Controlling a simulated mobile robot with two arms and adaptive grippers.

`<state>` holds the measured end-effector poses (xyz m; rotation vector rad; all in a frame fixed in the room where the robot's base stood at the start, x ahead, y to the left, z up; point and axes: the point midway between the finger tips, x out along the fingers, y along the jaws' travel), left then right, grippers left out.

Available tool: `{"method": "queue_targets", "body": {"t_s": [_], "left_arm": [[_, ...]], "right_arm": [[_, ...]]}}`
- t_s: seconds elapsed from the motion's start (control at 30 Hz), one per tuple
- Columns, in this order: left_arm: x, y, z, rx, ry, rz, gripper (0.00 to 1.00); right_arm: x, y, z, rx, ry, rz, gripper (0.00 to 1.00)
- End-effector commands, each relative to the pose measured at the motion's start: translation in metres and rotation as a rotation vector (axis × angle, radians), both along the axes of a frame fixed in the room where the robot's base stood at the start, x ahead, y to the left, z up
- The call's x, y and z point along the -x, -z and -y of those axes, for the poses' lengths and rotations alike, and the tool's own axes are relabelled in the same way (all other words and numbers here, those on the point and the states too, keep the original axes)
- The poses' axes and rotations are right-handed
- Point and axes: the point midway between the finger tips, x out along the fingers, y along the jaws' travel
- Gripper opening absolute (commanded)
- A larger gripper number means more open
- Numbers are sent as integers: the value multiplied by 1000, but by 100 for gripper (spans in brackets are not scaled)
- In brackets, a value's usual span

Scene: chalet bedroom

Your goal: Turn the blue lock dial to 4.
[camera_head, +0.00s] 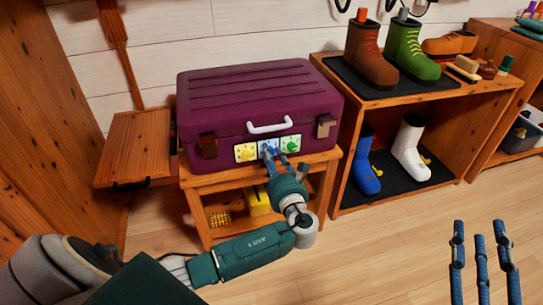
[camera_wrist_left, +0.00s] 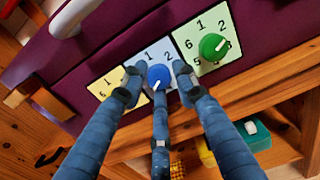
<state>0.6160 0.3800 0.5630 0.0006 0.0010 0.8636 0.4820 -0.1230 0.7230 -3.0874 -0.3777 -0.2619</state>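A purple suitcase (camera_head: 255,95) carries three lock dials on its front. The blue dial (camera_wrist_left: 158,77) sits in the middle on a pale plate; its white mark points down and slightly left. The numbers 1 and 2 show above it; fingers hide the lower ones. My left gripper (camera_head: 268,152) is at this dial, its fingers (camera_wrist_left: 157,82) spread around it with gaps visible at both sides. The yellow plate (camera_wrist_left: 108,82) is left, partly covered by a finger; the green dial (camera_wrist_left: 213,46) is right. My right gripper (camera_head: 480,235) is open and empty, away over the floor.
The suitcase rests on a wooden stand (camera_head: 190,183) with yellow items (camera_head: 255,200) below. A white handle (camera_head: 268,127) juts out above the dials. A shelf (camera_head: 342,135) with boots stands right. Floor in front is clear.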

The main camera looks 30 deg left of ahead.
Motion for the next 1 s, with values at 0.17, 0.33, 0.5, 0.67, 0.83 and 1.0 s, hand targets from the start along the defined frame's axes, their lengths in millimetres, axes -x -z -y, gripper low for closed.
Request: {"method": "queue_targets", "body": {"t_s": [0.17, 0.33, 0.5, 0.67, 0.83, 1.0], "left_arm": [[0, 1, 0, 1, 0, -1, 0], [0, 1, 1, 2, 0, -1, 0], [1, 2, 1, 5, 1, 0, 0], [1, 3, 1, 8, 1, 2, 0], [1, 3, 1, 14, 1, 8, 0], [1, 4, 2, 33, 1, 26, 0]], "right_arm": [[0, 0, 0, 0, 0, -1, 40], [0, 0, 0, 0, 0, -1, 40], [0, 1, 0, 1, 0, -3, 40], [0, 1, 0, 1, 1, -6, 40], [0, 3, 0, 3, 1, -13, 40], [-1, 7, 0, 9, 1, -35, 40]]}}
